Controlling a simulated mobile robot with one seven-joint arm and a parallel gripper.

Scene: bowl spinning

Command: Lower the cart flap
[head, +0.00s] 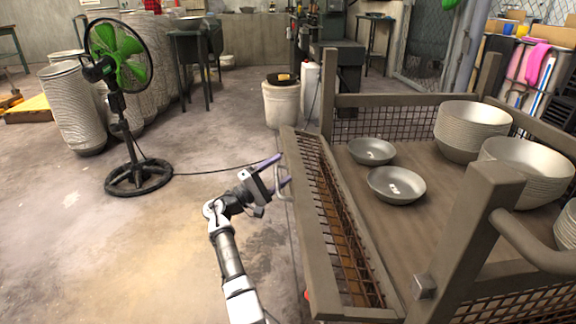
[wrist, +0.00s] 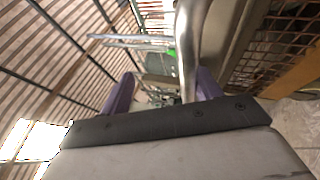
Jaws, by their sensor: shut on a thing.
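The cart flap (head: 312,225) is a brown frame with rusty mesh along the cart's left side. It leans outward, its outer rail to the left of the cart bed. A curved metal handle (head: 281,183) sticks out from that rail. My gripper (head: 281,169), with purple fingers, is at this handle, outside the flap. In the wrist view the handle (wrist: 188,45) runs down between the purple fingers (wrist: 163,90), close to the right one. The gripper is shut on the handle. The exact contact is partly hidden by the gripper body.
The cart bed (head: 420,240) holds two single bowls (head: 396,184) and several bowl stacks (head: 473,125). A cart post (head: 470,230) stands at the near right. A green fan (head: 118,58) stands at the left, and a white bucket (head: 284,104) behind the flap. Floor left of the flap is open.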

